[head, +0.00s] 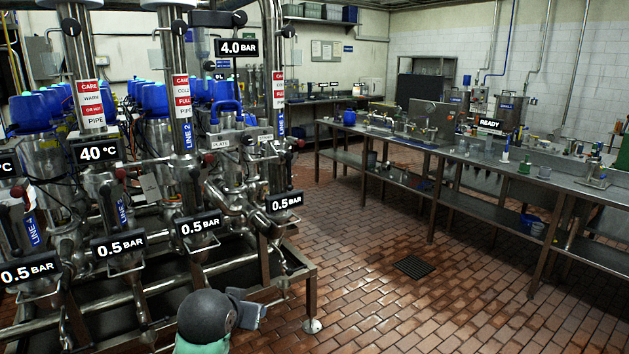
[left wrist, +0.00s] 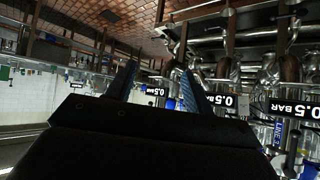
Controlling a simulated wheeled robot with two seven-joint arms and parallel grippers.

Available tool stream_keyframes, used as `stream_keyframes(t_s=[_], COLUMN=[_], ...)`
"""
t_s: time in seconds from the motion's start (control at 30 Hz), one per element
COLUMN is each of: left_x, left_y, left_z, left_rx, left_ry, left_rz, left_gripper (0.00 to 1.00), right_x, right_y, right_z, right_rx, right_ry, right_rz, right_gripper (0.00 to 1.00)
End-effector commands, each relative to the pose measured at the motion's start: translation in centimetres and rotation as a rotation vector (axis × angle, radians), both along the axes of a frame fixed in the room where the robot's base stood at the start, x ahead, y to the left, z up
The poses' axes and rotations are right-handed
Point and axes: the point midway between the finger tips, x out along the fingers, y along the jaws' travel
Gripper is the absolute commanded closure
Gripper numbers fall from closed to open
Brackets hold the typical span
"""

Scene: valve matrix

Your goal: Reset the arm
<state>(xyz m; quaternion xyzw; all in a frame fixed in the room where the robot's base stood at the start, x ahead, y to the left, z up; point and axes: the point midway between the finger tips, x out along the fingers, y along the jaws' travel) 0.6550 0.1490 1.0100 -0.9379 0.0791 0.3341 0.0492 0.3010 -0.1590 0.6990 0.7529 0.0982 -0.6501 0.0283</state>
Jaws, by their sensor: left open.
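My left arm shows low in the head view, at the bottom edge left of centre, with a dark rounded joint and a green part. Its gripper (head: 248,308) is partly hidden behind that joint, in front of the valve rack (head: 312,285). In the left wrist view, which is upside down, the two fingers of the left gripper (left wrist: 157,75) stand apart with nothing between them. They appear clear of the valves and pipes. My right gripper is in neither view.
Steel pipes and valves with 0.5 BAR labels (head: 284,202) and a 40 °C label (head: 98,152) fill the left. A long steel bench (head: 470,160) runs along the right. The tiled floor between them, with a drain grate (head: 415,267), is free.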

Motion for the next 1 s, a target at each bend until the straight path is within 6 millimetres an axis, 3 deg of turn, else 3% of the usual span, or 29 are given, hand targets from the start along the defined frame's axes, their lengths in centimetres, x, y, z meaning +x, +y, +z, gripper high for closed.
stream_keyframes(t_s=[0.1,0.67,1.0], left_x=[-3.0,-17.5,-28.2], left_y=[0.1,0.7,1.0], left_z=[-3.6,-19.2,-27.4], left_rx=[-0.003,0.009,0.016], left_ry=[0.058,0.376,0.601], left_rz=[-0.008,-0.015,-0.019], left_gripper=[0.48,0.48,0.48], right_x=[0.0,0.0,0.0], right_y=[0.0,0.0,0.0], right_z=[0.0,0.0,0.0], right_rx=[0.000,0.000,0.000], right_ry=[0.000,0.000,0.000], right_rz=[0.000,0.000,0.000], right_gripper=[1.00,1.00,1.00])
